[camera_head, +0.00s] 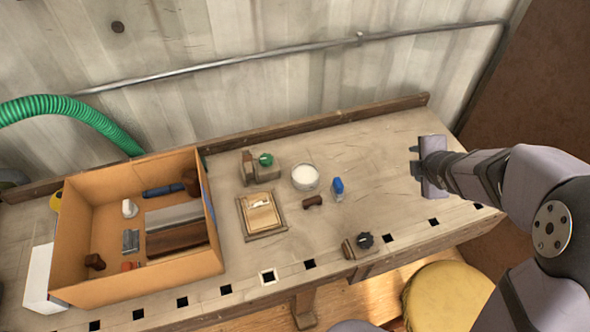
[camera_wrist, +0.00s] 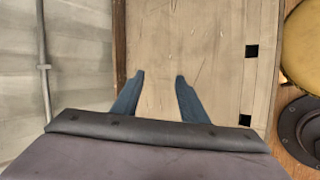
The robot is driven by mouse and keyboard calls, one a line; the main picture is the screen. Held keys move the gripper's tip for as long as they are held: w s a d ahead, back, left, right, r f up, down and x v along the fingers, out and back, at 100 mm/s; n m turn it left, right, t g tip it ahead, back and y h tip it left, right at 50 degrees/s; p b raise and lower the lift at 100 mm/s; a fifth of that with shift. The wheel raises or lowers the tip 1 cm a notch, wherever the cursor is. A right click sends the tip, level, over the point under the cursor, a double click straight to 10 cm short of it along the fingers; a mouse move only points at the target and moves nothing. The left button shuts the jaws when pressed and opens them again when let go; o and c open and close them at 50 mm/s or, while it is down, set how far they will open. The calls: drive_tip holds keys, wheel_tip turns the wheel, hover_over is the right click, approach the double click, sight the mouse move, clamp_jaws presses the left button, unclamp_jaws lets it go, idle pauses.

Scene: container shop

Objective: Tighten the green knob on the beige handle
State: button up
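A green knob (camera_head: 266,159) sits on a beige block-like handle (camera_head: 250,170) near the back of the workbench, left of the middle in the head view. How tight the knob is cannot be seen. My gripper (camera_head: 413,160) is at the right end of the bench, well to the right of the knob. In the wrist view its two fingers (camera_wrist: 158,78) are spread apart with only bare bench top between them. The green knob and handle are not in the wrist view.
An orange open box (camera_head: 217,258) with several items stands at left. Bench top near my gripper is clear.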

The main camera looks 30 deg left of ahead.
drive_tip(key=w+a+f+n+y+b, duration=0.2)
drive_tip(key=a+f+n+y+b, duration=0.15)
drive_tip(key=a+n, duration=0.65)
drive_tip(key=n+g+y+b, duration=0.5)
drive_tip(key=n+g+y, duration=0.25)
drive_tip(key=n, duration=1.15)
approach(272, 161)
drive_tip(key=shift+a+f, duration=0.1)
drive_tip(key=shift+a, duration=0.75)
drive_tip(key=shift+p+x, duration=1.1)
drive_tip(key=shift+x, duration=2.55)
drive_tip(key=shift+d, duration=0.1)
drive_tip(key=shift+c, duration=0.6)
drive_tip(key=shift+f, duration=0.1)
drive_tip(key=c, duration=0.7)
